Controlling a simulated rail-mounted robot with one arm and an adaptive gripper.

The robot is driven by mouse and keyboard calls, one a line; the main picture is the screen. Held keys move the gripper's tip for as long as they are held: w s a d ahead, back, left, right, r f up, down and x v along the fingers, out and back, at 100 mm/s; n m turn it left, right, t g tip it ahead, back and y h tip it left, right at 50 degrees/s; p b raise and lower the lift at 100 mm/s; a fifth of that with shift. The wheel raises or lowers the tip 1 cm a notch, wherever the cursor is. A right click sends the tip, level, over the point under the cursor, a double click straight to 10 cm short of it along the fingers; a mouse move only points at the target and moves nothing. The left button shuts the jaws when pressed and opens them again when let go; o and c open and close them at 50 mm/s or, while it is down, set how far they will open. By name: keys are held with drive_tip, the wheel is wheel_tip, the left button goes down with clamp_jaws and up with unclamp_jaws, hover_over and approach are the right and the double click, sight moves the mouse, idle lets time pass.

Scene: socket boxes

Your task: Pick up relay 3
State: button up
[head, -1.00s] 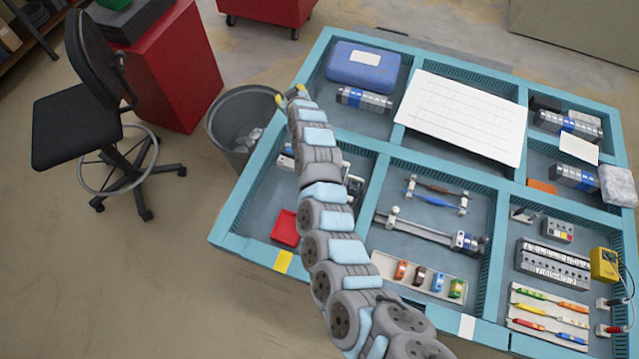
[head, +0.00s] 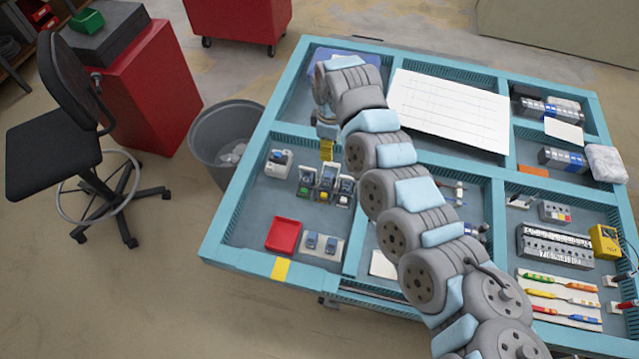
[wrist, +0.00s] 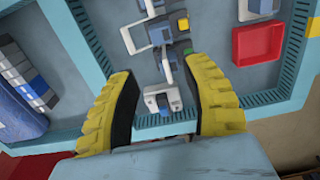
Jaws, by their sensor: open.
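Several small relay-like units stand in the left middle compartment. I cannot read which is relay 3. My gripper (head: 326,150) points down above the far side of this compartment, its yellow fingertips just behind the row in the picture. In the wrist view my gripper (wrist: 157,72) is open and empty. The pale unit (wrist: 161,101) shows between its fingers, with the row (wrist: 160,38) beyond it. Contact is not visible.
A red tray (head: 283,235) and a plate with two small blue-grey units (head: 320,244) lie near the compartment's front. Blue dividers (head: 372,215) bound it. The blue case (head: 318,66) behind is partly hidden by my arm. Bare floor shows between the units and tray.

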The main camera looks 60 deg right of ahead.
sight(327, 177)
wheel_tip(327, 177, down, 12)
drive_tip(key=shift+f, duration=0.1)
drive_tip(key=f, duration=0.3)
drive_tip(key=shift+w+a+f, duration=0.15)
drive_tip(key=shift+a+f, duration=0.05)
drive_tip(key=shift+f, duration=0.1)
drive_tip(key=shift+d+f+b, duration=0.1)
drive_tip(key=shift+f+b, duration=0.2)
drive_tip(key=shift+f, duration=0.4)
clamp_jaws()
